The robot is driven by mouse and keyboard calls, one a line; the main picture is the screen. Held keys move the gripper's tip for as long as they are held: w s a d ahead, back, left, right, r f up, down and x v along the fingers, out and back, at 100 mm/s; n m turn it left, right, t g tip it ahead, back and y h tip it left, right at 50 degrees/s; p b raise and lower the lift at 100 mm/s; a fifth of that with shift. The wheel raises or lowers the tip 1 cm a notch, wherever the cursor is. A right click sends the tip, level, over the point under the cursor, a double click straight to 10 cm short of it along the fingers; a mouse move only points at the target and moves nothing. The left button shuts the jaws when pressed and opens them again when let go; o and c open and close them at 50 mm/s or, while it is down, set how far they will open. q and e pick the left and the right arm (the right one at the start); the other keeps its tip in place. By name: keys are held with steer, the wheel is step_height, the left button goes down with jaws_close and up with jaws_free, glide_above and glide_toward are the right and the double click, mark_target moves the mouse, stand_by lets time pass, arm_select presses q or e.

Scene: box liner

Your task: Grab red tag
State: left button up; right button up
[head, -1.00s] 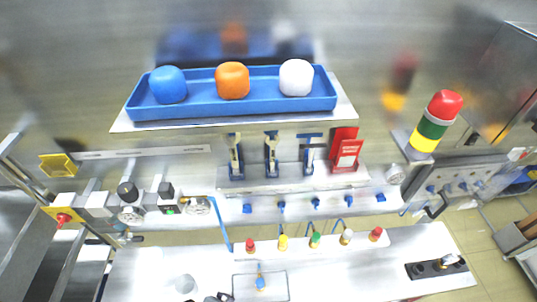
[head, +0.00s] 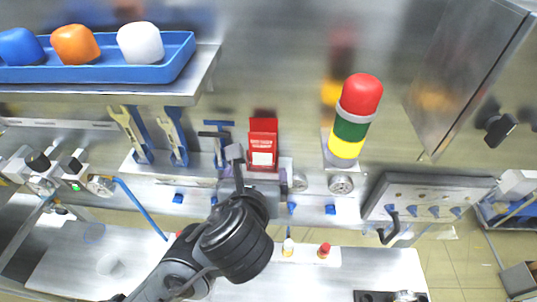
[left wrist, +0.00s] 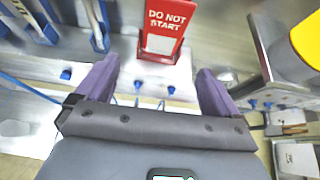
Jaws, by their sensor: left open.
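In the left wrist view the red tag (left wrist: 166,28) reads "DO NOT START" and stands ahead, beyond and between my fingers. My left gripper (head: 259,168) reaches up from below, its fingertips just under and in front of the tag's lower part. In the left wrist view my left gripper (left wrist: 156,80) has its two purple-grey fingers wide apart with nothing between them. My right gripper is in no view.
A red, green and yellow signal tower (head: 352,125) stands to the right of the tag. A blue tray (head: 120,60) with colored blocks sits on the shelf above left.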

mark_target(262, 143)
arm_select(q)
steer(key=shift+t, duration=0.5)
steer(key=w+r, duration=0.2)
steer(key=w, duration=0.2)
steer(key=shift+w+r, duration=0.2)
steer(key=shift+r, duration=0.2)
steer(key=shift+s+d+f+p+x, duration=0.1)
steer(key=shift+f+p+x, duration=0.05)
steer(key=shift+x, duration=0.95)
steer(key=shift+s+d+f+p+x, duration=0.1)
steer(key=shift+f+p+x, duration=0.05)
steer(key=shift+x, duration=0.95)
steer(key=shift+d+f+p+x, duration=0.15)
steer(key=shift+x, duration=0.95)
steer(key=c, duration=1)
steer(key=shift+r, duration=0.1)
